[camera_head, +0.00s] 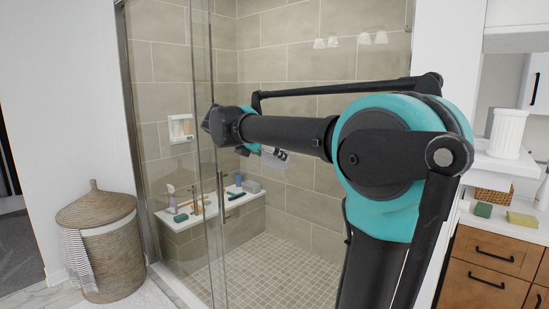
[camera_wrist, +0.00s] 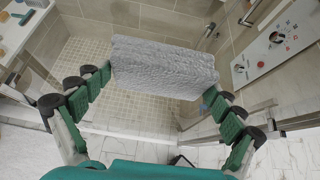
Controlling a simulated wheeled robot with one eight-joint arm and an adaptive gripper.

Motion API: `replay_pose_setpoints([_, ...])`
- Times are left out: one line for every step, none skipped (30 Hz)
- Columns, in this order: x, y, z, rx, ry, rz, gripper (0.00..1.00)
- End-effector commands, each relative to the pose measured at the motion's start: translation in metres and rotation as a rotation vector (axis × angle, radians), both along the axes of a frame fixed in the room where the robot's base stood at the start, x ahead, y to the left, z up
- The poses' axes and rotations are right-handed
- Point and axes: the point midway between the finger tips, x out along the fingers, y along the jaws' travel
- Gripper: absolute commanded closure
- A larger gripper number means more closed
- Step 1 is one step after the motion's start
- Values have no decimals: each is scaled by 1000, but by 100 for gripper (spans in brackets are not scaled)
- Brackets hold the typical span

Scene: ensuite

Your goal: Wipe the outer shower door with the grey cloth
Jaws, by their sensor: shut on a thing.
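The glass shower door (camera_head: 203,90) is in the left-centre of the head view, with a vertical handle (camera_head: 221,190). My forearm reaches left across the glass in that view, and the wrist end is near the door's edge. My gripper is mostly hidden behind the arm there. I cannot tell whether the cloth touches the glass.
Inside the shower, a bench (camera_head: 240,197) holds bottles and brushes. A wicker hamper (camera_head: 103,245) with a striped towel stands left of the shower. A wooden vanity (camera_head: 490,265) with sponges is at the right. A control panel (camera_wrist: 278,48) with knobs shows in the wrist view.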

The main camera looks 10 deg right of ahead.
Motion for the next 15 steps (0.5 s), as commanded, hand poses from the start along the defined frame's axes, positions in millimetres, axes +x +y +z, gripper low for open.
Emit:
replay_pose_setpoints([4,2,0,-1,-1,0,29])
replay_pose_setpoints([6,4,0,-1,-1,0,29])
replay_pose_setpoints([9,5,0,-1,-1,0,29])
replay_pose_setpoints([11,6,0,-1,-1,0,29])
replay_pose_setpoints([13,7,0,-1,-1,0,29])
replay_pose_setpoints([15,8,0,-1,-1,0,29])
replay_pose_setpoints([16,9,0,-1,-1,0,29])
replay_pose_setpoints([16,9,0,-1,-1,0,29])
replay_pose_setpoints([17,9,0,-1,-1,0,29])
replay_pose_setpoints([18,10,0,-1,-1,0,29])
replay_pose_setpoints([18,10,0,-2,-1,0,29])
replay_pose_setpoints([19,11,0,-2,-1,0,29])
replay_pose_setpoints([20,12,0,-2,-1,0,29])
replay_pose_setpoints([22,13,0,-2,-1,0,29])
replay_pose_setpoints([24,15,0,-2,-1,0,29])
